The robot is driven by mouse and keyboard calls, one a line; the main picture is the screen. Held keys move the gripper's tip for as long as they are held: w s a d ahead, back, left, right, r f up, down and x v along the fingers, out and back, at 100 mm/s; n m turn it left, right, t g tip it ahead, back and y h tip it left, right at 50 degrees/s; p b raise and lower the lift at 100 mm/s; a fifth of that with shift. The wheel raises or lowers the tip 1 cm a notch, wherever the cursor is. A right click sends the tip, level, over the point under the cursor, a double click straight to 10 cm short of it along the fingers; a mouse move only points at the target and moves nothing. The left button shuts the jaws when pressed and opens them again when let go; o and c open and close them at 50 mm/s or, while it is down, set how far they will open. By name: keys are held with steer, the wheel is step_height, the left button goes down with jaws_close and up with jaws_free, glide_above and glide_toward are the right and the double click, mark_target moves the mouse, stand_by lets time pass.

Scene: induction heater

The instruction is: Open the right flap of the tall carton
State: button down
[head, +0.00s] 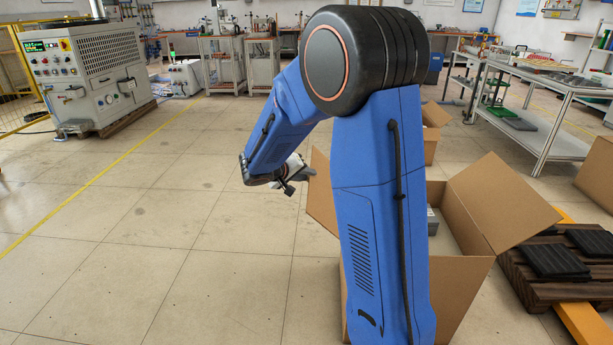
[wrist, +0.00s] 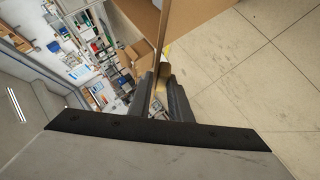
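The tall carton (head: 460,290) stands upright behind my arm in the head view, partly hidden by it. One flap (head: 321,193) stands out at its left side and another flap (head: 503,202) slopes outward at its right. My gripper (head: 303,174) is at the outer edge of the left-hand flap. In the wrist view, the two dark fingers of my gripper (wrist: 160,78) are close together with a thin cardboard flap (wrist: 165,25) between them. They look shut on it, though contact is hard to see. A grey object (head: 433,222) shows inside the carton.
A pallet with dark pads (head: 555,262) lies right of the carton. Another carton (head: 432,130) stands behind. A white workbench (head: 545,130) is at the back right, and a heater cabinet (head: 85,70) at the back left. The floor left of the carton is clear.

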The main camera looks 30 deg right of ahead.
steer(key=shift+m+y, duration=0.3)
steer(key=shift+y, duration=0.2)
steer(key=s+d+r, duration=0.2)
steer(key=d+r, duration=0.1)
steer(key=shift+r, duration=0.1)
steer(key=shift+s+d+r, duration=0.25)
steer(key=shift+d+r, duration=0.05)
steer(key=c, duration=1.7)
jaws_free()
steer(key=v, duration=1.7)
steer(key=shift+s, duration=0.2)
